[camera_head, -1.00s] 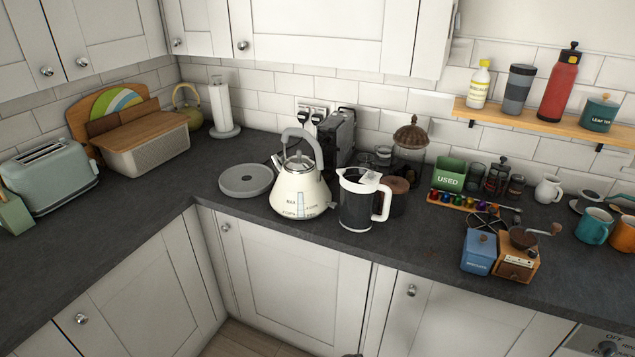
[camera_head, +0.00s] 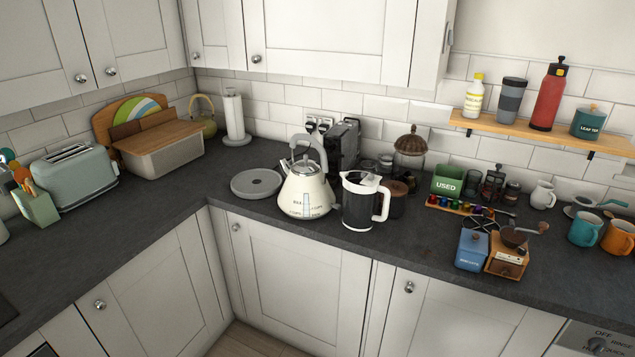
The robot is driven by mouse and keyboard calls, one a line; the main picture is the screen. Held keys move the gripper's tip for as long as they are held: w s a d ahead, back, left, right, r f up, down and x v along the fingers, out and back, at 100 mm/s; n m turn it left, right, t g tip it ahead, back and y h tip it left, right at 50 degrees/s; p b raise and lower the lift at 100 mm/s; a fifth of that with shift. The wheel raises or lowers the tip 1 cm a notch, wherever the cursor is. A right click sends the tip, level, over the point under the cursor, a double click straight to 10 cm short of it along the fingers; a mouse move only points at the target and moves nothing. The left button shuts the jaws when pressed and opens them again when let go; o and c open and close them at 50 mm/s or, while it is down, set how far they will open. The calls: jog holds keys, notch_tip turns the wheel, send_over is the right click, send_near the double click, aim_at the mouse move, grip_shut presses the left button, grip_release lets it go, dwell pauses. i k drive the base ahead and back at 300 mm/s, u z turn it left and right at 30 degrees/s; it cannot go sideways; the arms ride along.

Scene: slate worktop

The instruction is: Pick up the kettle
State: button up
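The cream kettle (camera_head: 303,194) stands upright on the dark worktop near its front edge, with a grey handle arched over the top and a pale water-level window on its front. A round grey base plate (camera_head: 256,184) lies to its left, and the kettle is off it. A white and dark jug (camera_head: 358,204) with a white handle stands close on the kettle's right and may touch it; I cannot tell. My gripper is not in view.
Behind the kettle stands a dark appliance (camera_head: 343,146). A blue tin (camera_head: 472,250) and a wooden grinder (camera_head: 507,262) stand to the right. The worktop (camera_head: 210,205) left of the base plate is clear. A toaster (camera_head: 75,175) and bread bin (camera_head: 163,154) stand further left.

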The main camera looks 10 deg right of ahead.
aim_at(302, 196)
jog(key=u, duration=0.1)
jog(key=i, duration=0.95)
jog(key=z, duration=0.25)
jog(key=k, duration=0.55)
jog(key=u, duration=0.9)
